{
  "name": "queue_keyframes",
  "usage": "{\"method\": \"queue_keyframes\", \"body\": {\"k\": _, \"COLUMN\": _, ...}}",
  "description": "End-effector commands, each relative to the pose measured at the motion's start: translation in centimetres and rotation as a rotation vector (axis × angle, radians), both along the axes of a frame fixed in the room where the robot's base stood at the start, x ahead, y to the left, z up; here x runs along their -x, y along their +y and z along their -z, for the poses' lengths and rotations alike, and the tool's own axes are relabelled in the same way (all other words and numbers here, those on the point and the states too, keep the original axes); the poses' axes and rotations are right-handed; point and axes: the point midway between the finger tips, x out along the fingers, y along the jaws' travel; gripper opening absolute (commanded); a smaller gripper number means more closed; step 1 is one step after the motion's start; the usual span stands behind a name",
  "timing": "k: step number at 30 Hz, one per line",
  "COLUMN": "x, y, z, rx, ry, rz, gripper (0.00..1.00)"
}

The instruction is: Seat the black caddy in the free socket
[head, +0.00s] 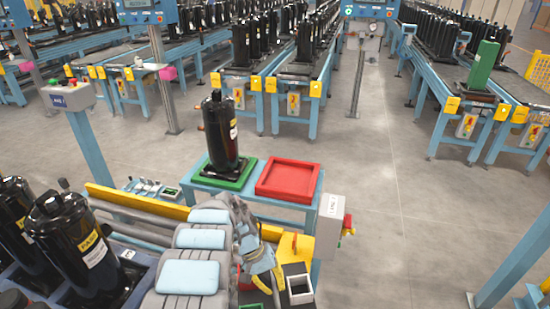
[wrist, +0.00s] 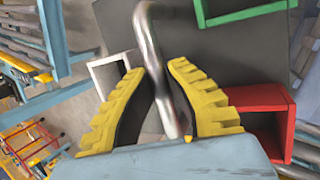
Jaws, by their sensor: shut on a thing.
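My gripper (head: 270,277) is low over the front station, beside a white square frame (head: 300,289). In the wrist view its yellow fingers (wrist: 170,115) are shut on a bent metal bar (wrist: 155,50), which looks like the handle of the black caddy. The caddy's body cannot be told apart from the dark surface (wrist: 120,22) behind the bar. The white frame also shows left of the fingers in the wrist view (wrist: 100,66). A red open box (wrist: 272,110) is to their right and a green frame (wrist: 240,14) is above. I cannot tell which socket is free.
A black compressor (head: 220,135) stands on a green tray (head: 222,181) beside an empty red tray (head: 287,181). A yellow block (head: 295,249) and a control box (head: 330,228) stand close to my gripper. More compressors (head: 75,250) stand at the left.

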Motion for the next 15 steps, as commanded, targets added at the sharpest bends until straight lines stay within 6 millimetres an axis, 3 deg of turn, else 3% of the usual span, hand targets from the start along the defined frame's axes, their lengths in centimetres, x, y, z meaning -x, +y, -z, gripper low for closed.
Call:
{"method": "queue_keyframes", "body": {"k": 1, "x": -0.1, "y": 0.0, "z": -1.3, "rx": 0.001, "ry": -0.002, "rz": 0.0, "gripper": 0.0}}
{"method": "queue_keyframes", "body": {"k": 15, "x": -0.2, "y": 0.0, "z": -7.7, "rx": -0.002, "ry": -0.004, "rz": 0.001, "gripper": 0.0}}
